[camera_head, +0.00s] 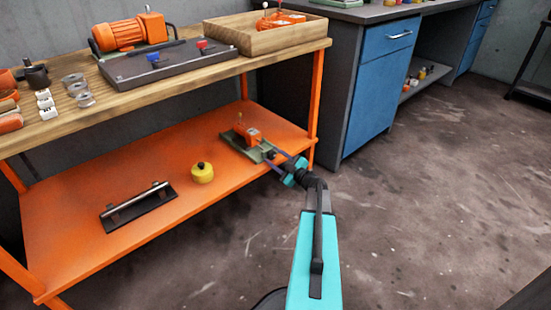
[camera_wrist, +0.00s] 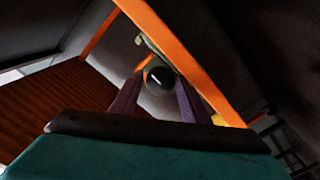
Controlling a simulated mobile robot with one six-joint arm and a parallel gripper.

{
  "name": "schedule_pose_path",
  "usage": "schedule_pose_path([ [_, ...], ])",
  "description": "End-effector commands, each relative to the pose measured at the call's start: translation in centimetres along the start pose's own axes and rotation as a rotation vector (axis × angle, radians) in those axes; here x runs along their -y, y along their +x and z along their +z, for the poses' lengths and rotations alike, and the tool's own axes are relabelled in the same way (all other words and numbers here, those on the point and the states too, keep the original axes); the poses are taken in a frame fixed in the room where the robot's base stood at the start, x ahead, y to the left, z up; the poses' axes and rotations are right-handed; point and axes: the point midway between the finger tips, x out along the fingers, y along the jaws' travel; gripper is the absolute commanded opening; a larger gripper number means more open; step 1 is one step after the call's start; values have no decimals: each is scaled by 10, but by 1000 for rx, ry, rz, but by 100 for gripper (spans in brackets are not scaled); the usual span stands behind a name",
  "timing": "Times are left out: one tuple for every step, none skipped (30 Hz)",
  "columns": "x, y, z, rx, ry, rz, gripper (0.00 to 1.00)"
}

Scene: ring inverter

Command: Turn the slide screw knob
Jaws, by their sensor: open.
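A small device with a green base and an orange block (camera_head: 247,136) sits at the right end of the lower orange shelf. My gripper (camera_head: 273,158) reaches in from the right, its fingertips at the near end of this device. In the wrist view, a dark round knob (camera_wrist: 159,76) with a light streak shows between the tips of my two purple-grey fingers, which stand apart. My gripper is open around or just short of the knob; I cannot tell whether the fingers touch it. The knob is too small to make out in the head view.
The lower shelf (camera_head: 75,225) also holds a yellow round object (camera_head: 202,173) and a dark plate with a metal bar (camera_head: 137,206). An orange table leg (camera_head: 316,95) stands close to my gripper. Open floor (camera_head: 430,210) lies to the right.

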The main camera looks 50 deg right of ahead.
Motion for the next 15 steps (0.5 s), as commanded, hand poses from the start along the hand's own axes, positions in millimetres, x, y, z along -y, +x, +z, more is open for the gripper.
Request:
schedule_pose_path([
  [0, 0, 0, 0, 0, 0, 42],
  [0, 0, 0, 0, 0, 0, 40],
  [0, 0, 0, 0, 0, 0, 34],
  [0, 0, 0, 0, 0, 0, 29],
  [0, 0, 0, 0, 0, 0, 23],
  [0, 0, 0, 0, 0, 0, 17],
  [0, 0, 0, 0, 0, 0, 12],
  [-9, 3, 9, 0, -1, 0, 12],
  [-4, 1, 3, -1, -1, -1, 12],
  [-3, 1, 2, 0, 0, 0, 12],
  [-2, 1, 1, 0, 1, 0, 12],
  [-2, 1, 1, 1, 2, 1, 12],
  [-2, 1, 0, 1, 3, 2, 12],
  [-1, 1, 0, 2, 5, 2, 12],
  [-1, 1, 0, 2, 8, 2, 12],
])
